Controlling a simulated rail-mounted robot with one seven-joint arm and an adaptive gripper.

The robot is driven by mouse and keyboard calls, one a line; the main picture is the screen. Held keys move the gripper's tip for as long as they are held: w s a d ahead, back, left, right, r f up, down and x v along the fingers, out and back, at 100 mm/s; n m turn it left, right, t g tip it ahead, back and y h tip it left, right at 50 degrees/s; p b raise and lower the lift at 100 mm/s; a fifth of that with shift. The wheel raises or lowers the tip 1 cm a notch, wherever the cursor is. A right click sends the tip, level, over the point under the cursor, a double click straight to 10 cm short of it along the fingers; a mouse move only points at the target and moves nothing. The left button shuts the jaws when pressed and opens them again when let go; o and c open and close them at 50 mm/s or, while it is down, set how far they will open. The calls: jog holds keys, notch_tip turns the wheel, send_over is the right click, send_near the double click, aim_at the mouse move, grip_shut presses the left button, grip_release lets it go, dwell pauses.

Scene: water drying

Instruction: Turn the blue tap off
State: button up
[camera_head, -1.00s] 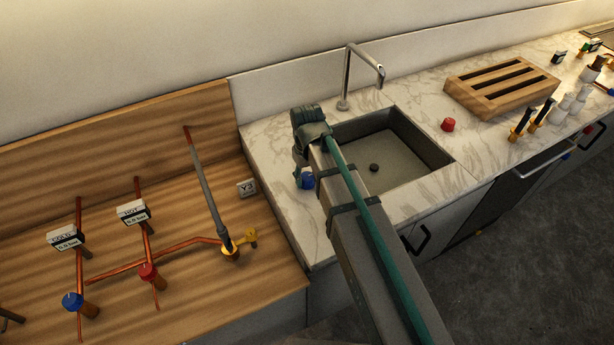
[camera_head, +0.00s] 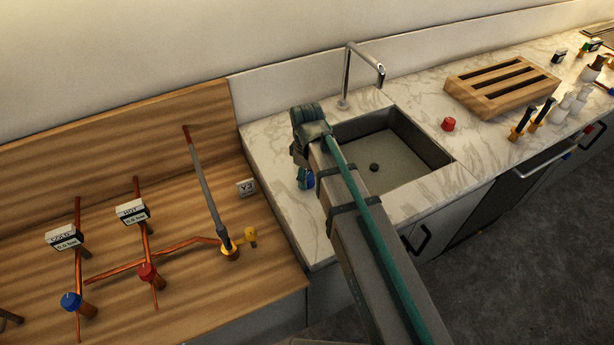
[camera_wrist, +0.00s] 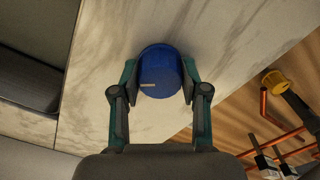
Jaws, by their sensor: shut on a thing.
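A round blue tap knob (camera_wrist: 160,72) with a small pale mark stands on the marble counter in the wrist view. My gripper (camera_wrist: 159,66) is shut on it, with one finger on each side. In the head view the blue knob (camera_head: 305,178) shows only partly beside my arm, at the counter's left end. My gripper's fingers are mostly hidden there. A second blue knob (camera_head: 71,301) sits on a copper pipe on the wooden panel, away from my gripper.
The sink (camera_head: 377,155) and its faucet (camera_head: 347,80) are right of my gripper. A red knob (camera_head: 448,124) and a wooden rack (camera_head: 502,84) stand further right. The wooden panel holds copper pipes, a red knob (camera_head: 147,272) and a yellow valve (camera_head: 230,251).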

jog(key=n, duration=0.5)
jog(key=shift+n, duration=0.3)
jog(key=n, duration=0.5)
dwell(0.4)
jog(key=o, duration=1.1)
jog(key=shift+o, duration=0.2)
notch_tip(320, 180, up, 12)
